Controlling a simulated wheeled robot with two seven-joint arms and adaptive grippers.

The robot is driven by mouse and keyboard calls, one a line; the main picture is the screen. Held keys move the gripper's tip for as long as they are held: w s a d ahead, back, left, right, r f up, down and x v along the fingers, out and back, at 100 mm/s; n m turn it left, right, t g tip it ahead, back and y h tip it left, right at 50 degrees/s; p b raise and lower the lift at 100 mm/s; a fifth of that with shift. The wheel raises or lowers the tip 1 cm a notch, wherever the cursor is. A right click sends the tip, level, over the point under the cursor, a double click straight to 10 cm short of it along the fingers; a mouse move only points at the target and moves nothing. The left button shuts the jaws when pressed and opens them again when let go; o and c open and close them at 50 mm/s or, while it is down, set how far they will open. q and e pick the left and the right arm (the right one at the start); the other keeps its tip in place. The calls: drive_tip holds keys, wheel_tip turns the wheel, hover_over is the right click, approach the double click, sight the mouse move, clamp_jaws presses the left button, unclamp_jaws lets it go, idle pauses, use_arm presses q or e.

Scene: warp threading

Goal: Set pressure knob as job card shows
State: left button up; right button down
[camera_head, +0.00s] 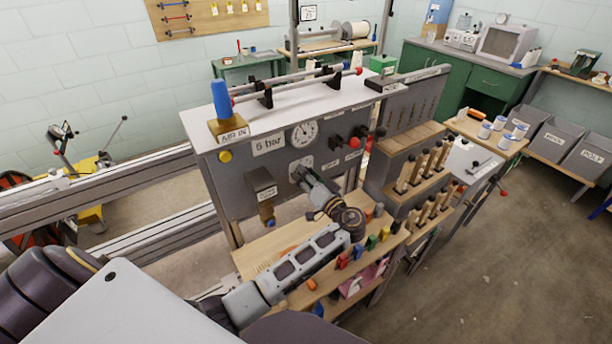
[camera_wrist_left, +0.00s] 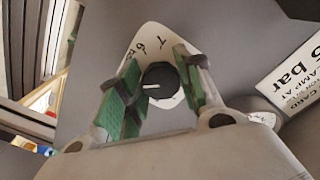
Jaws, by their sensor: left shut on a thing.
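The pressure knob (camera_wrist_left: 160,82) is black with a white pointer line that points left in the left wrist view. In the head view the left gripper (camera_head: 302,176) reaches the grey panel (camera_head: 233,187) and hides the knob. The job card (camera_wrist_left: 292,77) reads "5 bar"; it also shows in the head view (camera_head: 268,145). The right gripper is not in view.
A round gauge (camera_head: 304,133) sits above the knob. A brass fitting (camera_head: 266,210) hangs to the left of my gripper. A wooden shelf (camera_head: 265,247) with coloured pieces lies below my left arm.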

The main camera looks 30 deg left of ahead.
use_arm(q)
drive_tip(key=shift+r+m+p, duration=0.15)
drive_tip(key=shift+m+p, duration=1)
drive_tip(key=shift+m, duration=1.45)
drive_tip(key=o, duration=1)
drive_tip(key=shift+o, duration=0.2)
drive_tip(key=v, duration=1.2)
